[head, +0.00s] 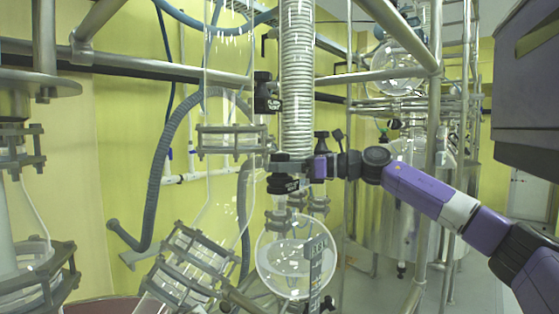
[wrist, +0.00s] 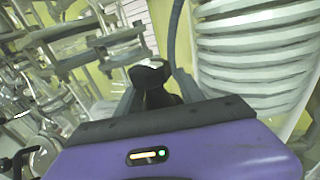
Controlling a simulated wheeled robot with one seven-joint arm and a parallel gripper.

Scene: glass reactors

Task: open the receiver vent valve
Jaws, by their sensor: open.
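My gripper (head: 284,168) reaches in from the right in the head view, at the lower end of the coiled glass column. Its fingers are open around or close beside a black valve (head: 284,184) above the round glass receiver flask (head: 295,268). In the wrist view a black knob (wrist: 150,74) stands between the two grey fingers of my gripper (wrist: 158,88). I cannot tell whether the fingers touch it. The valve's lower part is hidden behind the purple gripper body. No label shows which valve is the vent.
The coiled column (head: 298,80) rises right beside my gripper, and it fills the right of the wrist view (wrist: 255,60). Another black valve (head: 267,92) sits higher up on the left. Steel frame pipes (head: 430,150) stand close to my arm. A clamped glass joint (head: 190,260) is lower left.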

